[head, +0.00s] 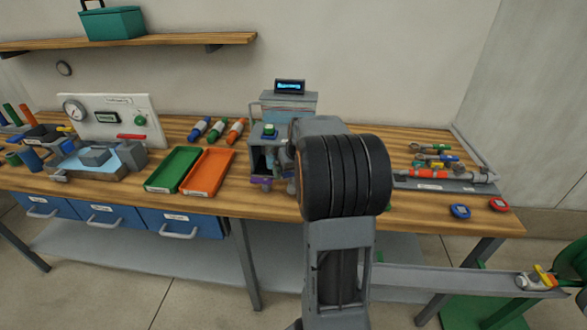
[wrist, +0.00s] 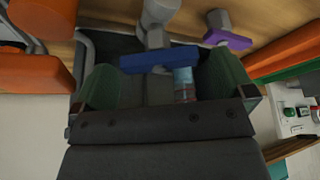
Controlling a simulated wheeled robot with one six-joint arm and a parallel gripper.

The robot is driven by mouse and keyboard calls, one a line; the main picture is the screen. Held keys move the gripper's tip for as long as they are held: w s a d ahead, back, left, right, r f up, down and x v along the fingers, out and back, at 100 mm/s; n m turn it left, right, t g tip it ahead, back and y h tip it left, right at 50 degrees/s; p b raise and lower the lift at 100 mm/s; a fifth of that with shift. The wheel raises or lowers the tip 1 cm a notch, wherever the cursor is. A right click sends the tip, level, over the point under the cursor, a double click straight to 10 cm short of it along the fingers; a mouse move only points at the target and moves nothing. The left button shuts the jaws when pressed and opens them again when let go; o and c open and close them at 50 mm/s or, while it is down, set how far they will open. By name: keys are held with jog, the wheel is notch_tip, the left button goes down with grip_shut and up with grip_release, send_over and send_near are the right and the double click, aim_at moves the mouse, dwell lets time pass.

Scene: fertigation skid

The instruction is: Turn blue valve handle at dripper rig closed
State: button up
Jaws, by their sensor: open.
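In the wrist view the blue valve handle (wrist: 160,57) is a flat bar on a grey valve stem (wrist: 155,20). It lies crosswise in the gap of my gripper (wrist: 163,66). My gripper is open, with one green-padded finger near each end of the bar; I cannot tell whether either touches it. A purple handle (wrist: 228,38) on another grey stem is just to the right. In the head view my arm hides the blue handle and my gripper. The purple handle (head: 262,182) shows low on the grey rig (head: 256,155).
A clear tube (wrist: 184,84) with a reddish lower part shows beside the right finger. Left of the rig lie an orange tray (head: 208,172) and a green tray (head: 172,168). An orange pipe assembly (head: 428,174) lies to the right on the bench (head: 390,222).

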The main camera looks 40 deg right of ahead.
jog(key=c, duration=0.9)
jog(key=shift+r+m, duration=0.1)
jog(key=shift+m, duration=0.2)
jog(key=shift+m+h+p, duration=0.3)
jog(key=shift+m+h, duration=0.3)
jog(key=shift+m, duration=0.4)
jog(key=shift+m+g+h, duration=0.4)
jog(key=shift+m, duration=1.4)
jog(key=o, duration=0.9)
jog(key=shift+b, duration=0.3)
